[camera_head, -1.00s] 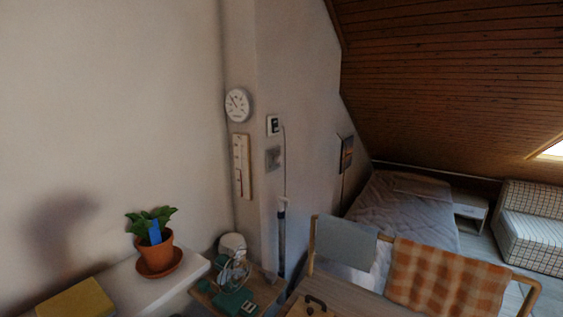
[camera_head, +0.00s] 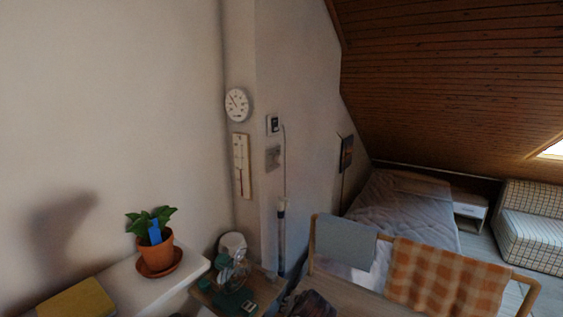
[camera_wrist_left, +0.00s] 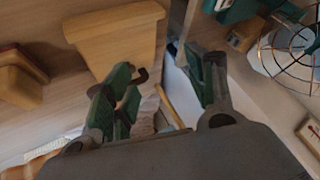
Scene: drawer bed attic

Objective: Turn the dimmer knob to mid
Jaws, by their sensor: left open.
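The dimmer knob cannot be made out for certain. On the narrow wall are a small white plate with a dark square face (camera_head: 273,124) and a greyish plate (camera_head: 273,158) below it; their details are too small to read. My left gripper (camera_wrist_left: 163,93) is open in the left wrist view, its green-padded fingers apart and nothing visible held between them. A dark shape (camera_head: 312,304) at the bottom of the head view is probably part of my arm. My right gripper is not in view.
A round dial (camera_head: 237,105) and a thermometer (camera_head: 241,165) hang on the wall. A potted plant (camera_head: 156,251) and yellow book (camera_head: 78,300) stand on the white shelf. A rail holds a checked orange cloth (camera_head: 447,277). A wooden piece (camera_wrist_left: 117,38) lies beyond the gripper.

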